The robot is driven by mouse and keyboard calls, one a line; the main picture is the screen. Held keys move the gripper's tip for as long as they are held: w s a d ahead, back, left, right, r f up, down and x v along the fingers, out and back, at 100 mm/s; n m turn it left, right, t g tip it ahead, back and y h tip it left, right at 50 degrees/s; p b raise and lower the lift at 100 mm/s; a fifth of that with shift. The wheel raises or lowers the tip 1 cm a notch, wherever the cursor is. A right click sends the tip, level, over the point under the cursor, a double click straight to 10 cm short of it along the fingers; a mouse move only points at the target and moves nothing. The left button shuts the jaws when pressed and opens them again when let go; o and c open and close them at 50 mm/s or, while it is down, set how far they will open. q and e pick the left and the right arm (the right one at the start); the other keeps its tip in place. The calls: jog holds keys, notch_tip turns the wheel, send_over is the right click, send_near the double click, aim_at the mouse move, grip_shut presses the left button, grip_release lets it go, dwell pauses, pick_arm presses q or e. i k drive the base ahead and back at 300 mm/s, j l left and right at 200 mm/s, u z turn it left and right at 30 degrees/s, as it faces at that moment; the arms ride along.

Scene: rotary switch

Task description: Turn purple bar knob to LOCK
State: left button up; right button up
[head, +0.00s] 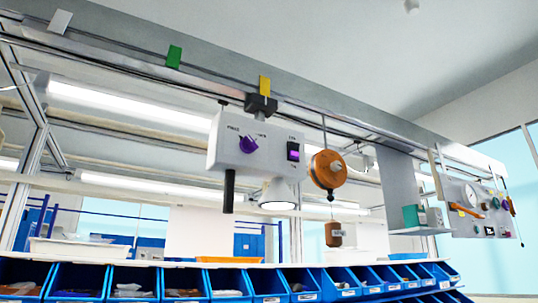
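The purple bar knob (248,145) sits on the front of a light grey control box (222,152) that hangs from the overhead rail. Small dark labels stand above the knob to its left and right, too small to read surely. The knob's bar looks slanted, but I cannot tell which label it points to. A purple-lit rocker switch (293,152) in a dark frame is to the right of the knob on the same box. Neither of my grippers shows in the head view.
A dark handle (229,191) and a lamp (279,194) hang below the box. An orange reel (328,169) with a hanging weight (334,234) is close on its right. Blue bins (132,282) line the bottom. Space in front of the box looks clear.

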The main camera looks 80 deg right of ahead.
aim_at(248, 145)
jog(key=z, duration=2.35)
